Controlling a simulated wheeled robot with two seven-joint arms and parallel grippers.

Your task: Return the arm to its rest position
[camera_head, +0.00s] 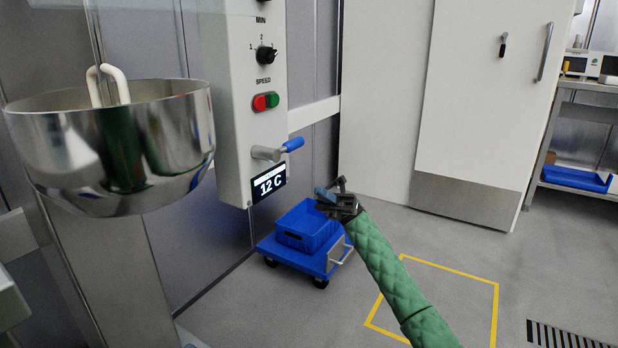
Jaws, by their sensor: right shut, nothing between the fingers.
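My right arm, in a green quilted sleeve, reaches up from the bottom right in the head view. Its dark gripper (328,193) is shut and empty. It is in front of the upper right part of a blue crate in the picture, below and right of the blue-handled lever (280,149) on the mixer. It appears apart from the lever. My left gripper is not in view.
The mixer panel (240,100) with a 12 C display and steel bowl (115,150) stands at left. A blue crate (300,240) sits on a wheeled dolly (318,262). A yellow floor outline (460,273) encloses clear floor. A white door (480,100) stands behind.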

